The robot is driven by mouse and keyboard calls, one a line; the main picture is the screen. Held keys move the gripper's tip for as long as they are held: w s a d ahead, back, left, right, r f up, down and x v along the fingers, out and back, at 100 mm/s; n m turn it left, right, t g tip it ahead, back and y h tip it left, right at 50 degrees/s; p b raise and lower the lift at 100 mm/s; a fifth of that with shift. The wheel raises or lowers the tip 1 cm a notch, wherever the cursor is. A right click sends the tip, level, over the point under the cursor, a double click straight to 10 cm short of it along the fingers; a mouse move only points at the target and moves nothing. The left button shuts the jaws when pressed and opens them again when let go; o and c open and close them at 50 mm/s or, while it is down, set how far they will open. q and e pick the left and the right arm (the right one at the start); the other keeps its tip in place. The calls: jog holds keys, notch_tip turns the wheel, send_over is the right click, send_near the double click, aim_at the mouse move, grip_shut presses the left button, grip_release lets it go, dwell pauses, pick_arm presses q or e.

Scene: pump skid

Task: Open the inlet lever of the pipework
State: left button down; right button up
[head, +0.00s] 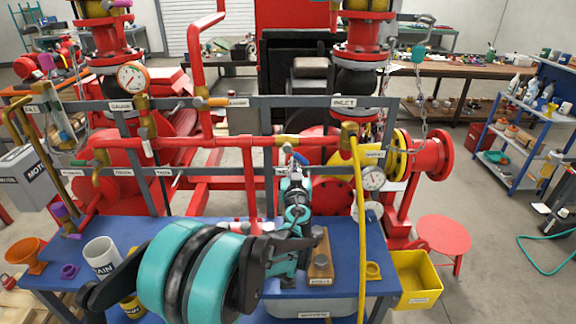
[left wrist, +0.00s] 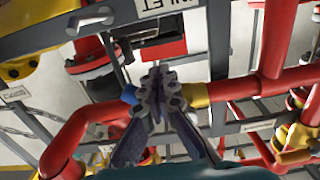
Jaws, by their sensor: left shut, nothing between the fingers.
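A small blue lever (head: 301,158) shows on this pipe, near a brass fitting. In the left wrist view a blue piece of the lever (left wrist: 128,95) shows just left of my fingertips, and a brass fitting (left wrist: 198,95) shows behind them. My left gripper (head: 295,168) is shut and empty, with its tips close to the lever; contact cannot be told. The gripper hides part of the lever and valve. My right gripper is not in view.

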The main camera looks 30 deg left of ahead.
aim_at(305, 159)
pick_arm(q)
jog(key=shift+w+d+r+p, duration=0.35)
jog(key=shift+d+r, duration=0.15)
jog(key=shift+d, duration=0.05)
jog(key=shift+w+d+r+p, duration=0.3)
jog(key=shift+d+r+p, duration=0.05)
jog(key=shift+d+r, duration=0.2)
jog(key=shift+w+d+r+p, duration=0.15)
jog(key=shift+d+r+p, duration=0.1)
jog(key=shift+r, duration=0.1)
jog(key=shift+w+d+r+p, duration=0.1)
jog(key=shift+r+p, duration=0.15)
jog(key=shift+r, duration=0.1)
jog(key=shift+f+b, duration=0.65)
jog(key=shift+f, duration=0.1)
jog(key=v, duration=0.9)
jog(key=shift+p, duration=0.35)
jog(key=shift+s+a, duration=0.1)
